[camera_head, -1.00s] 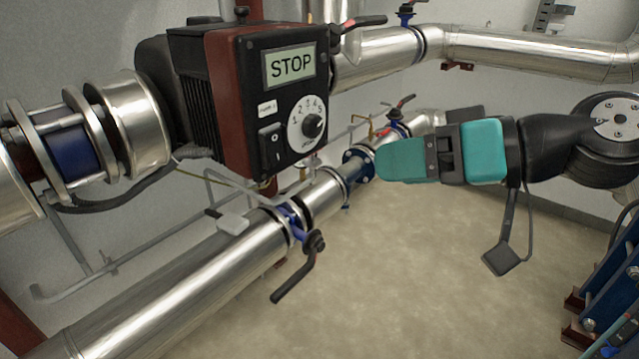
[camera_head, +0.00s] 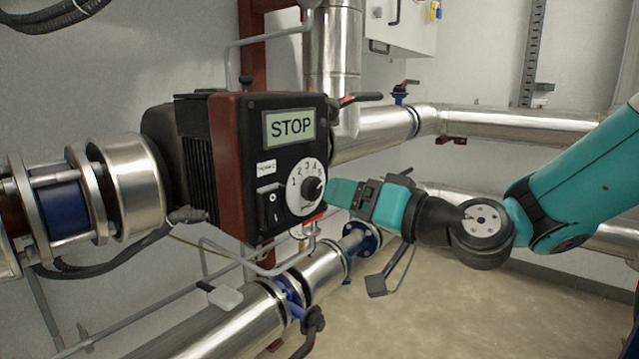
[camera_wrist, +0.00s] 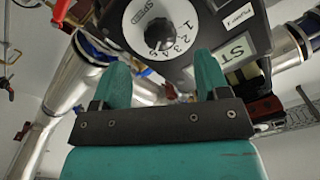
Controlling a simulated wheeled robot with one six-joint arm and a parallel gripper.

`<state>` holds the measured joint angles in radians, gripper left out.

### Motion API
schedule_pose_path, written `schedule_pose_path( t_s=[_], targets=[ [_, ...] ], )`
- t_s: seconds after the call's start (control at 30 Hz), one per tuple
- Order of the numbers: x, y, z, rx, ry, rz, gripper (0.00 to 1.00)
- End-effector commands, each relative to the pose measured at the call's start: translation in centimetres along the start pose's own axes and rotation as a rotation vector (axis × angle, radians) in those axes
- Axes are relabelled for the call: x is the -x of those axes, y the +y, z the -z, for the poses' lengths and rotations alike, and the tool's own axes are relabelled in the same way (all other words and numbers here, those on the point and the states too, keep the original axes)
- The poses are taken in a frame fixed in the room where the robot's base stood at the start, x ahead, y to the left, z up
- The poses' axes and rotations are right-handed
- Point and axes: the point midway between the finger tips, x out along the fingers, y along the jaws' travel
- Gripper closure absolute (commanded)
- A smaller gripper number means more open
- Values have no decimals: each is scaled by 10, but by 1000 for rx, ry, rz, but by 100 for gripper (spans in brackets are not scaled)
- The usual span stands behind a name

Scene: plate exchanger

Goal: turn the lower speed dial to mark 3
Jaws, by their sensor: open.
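The speed dial (camera_head: 306,187) is a white disc with a black knob (camera_head: 312,189) on the front of a black and red pump box (camera_head: 228,165). Numbers run around it; the knob's exact setting is too small to read. In the head view my gripper (camera_head: 334,190) is just right of the dial, level with it. In the wrist view the dial (camera_wrist: 131,31) and its knob (camera_wrist: 157,33) lie ahead, beyond the fingertips. My gripper (camera_wrist: 160,70) is open, its two teal fingers spread and empty, with the knob roughly between their lines. I see only one dial.
Above the dial a display (camera_head: 289,128) reads STOP. A black rocker switch (camera_head: 270,207) is left of the dial. A red-handled valve lever (camera_head: 360,98) juts out right of the box. A large metal pipe (camera_head: 222,325) runs below. Open floor (camera_head: 440,300) lies at lower right.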

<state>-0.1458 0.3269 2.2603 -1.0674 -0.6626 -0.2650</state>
Motion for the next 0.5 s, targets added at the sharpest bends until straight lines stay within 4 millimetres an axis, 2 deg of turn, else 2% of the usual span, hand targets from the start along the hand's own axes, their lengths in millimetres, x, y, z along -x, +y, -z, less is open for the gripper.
schedule_pose_path(
  t_s=[0.03,0.2,0.33,0.5],
  targets=[
    [-12,-3,1,1,-3,4,31],
    [-41,-2,1,1,-2,3,31],
    [-54,-1,0,1,-1,2,31],
    [-60,0,0,0,0,0,31]
  ],
)
